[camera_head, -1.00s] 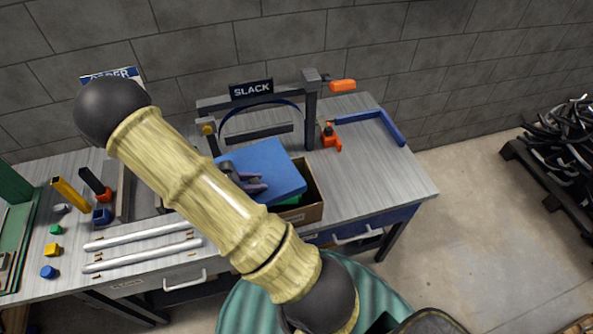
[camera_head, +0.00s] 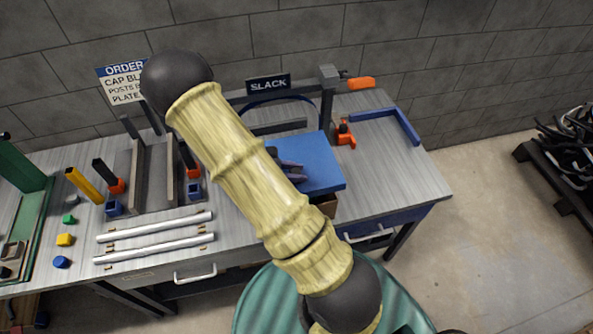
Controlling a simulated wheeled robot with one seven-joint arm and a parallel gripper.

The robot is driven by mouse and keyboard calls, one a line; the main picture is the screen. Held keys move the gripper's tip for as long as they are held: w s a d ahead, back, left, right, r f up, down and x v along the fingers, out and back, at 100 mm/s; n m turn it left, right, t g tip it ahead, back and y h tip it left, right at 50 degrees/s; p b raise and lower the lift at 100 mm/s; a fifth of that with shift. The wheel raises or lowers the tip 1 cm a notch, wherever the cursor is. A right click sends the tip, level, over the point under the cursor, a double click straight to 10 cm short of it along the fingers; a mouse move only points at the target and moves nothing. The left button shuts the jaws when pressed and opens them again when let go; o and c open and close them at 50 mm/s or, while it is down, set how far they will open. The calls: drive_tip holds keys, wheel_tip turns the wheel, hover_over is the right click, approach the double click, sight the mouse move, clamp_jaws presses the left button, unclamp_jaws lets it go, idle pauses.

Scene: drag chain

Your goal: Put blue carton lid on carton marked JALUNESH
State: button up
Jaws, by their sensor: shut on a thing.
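The blue carton lid (camera_head: 322,164) is a flat blue panel near the middle of the workbench, under the SLACK frame. My gripper (camera_head: 290,172) shows at the lid's left part, partly behind my arm, and is shut on the lid. A brown cardboard carton (camera_head: 327,206) shows only as a small corner below the lid's front right edge. The lid covers most of the carton from this view. I cannot tell whether the lid touches the carton's rim. No JALUNESH marking is readable.
The SLACK sign (camera_head: 268,85) hangs on a grey frame behind the lid. An orange clamp (camera_head: 345,133) and a blue angled bar (camera_head: 402,126) lie to the right. Two silver rods (camera_head: 155,226) lie front left. The bench's right end (camera_head: 410,185) is clear.

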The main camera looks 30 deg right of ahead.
drive_tip(key=shift+f+b, duration=2)
drive_tip(key=shift+f, duration=0.9)
drive_tip(key=shift+f+b, duration=1.2)
drive_tip(key=shift+f, duration=0.9)
drive_tip(key=o, duration=1.1)
drive_tip(key=shift+a+r, duration=0.1)
drive_tip(key=b+v, duration=0.3)
drive_tip(key=v, duration=1.4)
drive_tip(key=shift+a, duration=0.1)
